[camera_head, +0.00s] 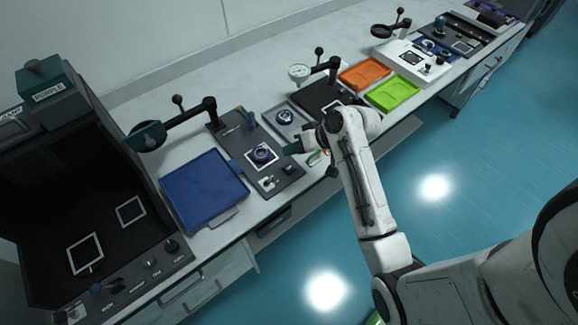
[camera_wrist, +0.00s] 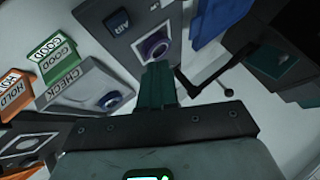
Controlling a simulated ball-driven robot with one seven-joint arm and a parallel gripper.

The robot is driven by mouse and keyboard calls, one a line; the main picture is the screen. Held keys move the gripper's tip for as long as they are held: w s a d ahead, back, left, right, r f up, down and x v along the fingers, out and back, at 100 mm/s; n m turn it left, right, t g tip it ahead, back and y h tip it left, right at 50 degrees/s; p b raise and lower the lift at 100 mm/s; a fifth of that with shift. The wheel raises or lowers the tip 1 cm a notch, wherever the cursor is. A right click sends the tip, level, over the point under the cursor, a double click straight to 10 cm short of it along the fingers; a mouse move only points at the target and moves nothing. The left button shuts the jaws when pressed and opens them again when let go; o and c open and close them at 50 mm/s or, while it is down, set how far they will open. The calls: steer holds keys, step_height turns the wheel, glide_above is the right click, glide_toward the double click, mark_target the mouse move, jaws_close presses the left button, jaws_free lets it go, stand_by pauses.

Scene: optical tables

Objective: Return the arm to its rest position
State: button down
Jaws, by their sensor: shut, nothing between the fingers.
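My white arm (camera_head: 352,165) reaches from the lower right out over the bench. My gripper (camera_head: 292,148) is at its end, low beside a dark plate (camera_head: 226,124) that carries a round blue-black part (camera_head: 262,154) in a white square. In the wrist view, the green fingers of my gripper (camera_wrist: 158,84) are together, with nothing visible between them. Their tips point at a round purple part (camera_wrist: 153,47) on a grey panel marked AIR. I cannot tell whether the tips touch anything.
A blue tray (camera_head: 203,188), a black magnifier arm (camera_head: 178,124), a dial gauge (camera_head: 299,72), an orange tray (camera_head: 364,74) and a lime tray (camera_head: 392,93) crowd the bench. A dark cabinet (camera_head: 90,215) stands at left. The blue floor (camera_head: 470,150) right of my arm is clear.

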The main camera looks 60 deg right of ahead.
stand_by(0.4)
steer(key=shift+n+g, duration=0.5)
steer(key=shift+g, duration=0.3)
steer(key=s+a, duration=0.1)
steer(key=a+f, duration=0.1)
steer(key=a, duration=0.1)
steer(key=s+a+f, duration=0.1)
steer(key=shift+s+a+f, duration=0.25)
steer(key=shift+s, duration=0.1)
steer(key=s+a+f+n+g+h, duration=0.1)
steer(key=s+a+g, duration=0.2)
steer(key=s, duration=0.5)
steer(key=s+a+f+n+g+h+b, duration=0.1)
steer(key=s+a+n+g+h, duration=0.1)
steer(key=s+a, duration=0.4)
steer(key=shift+s+g, duration=0.5)
steer(key=shift+s, duration=0.75)
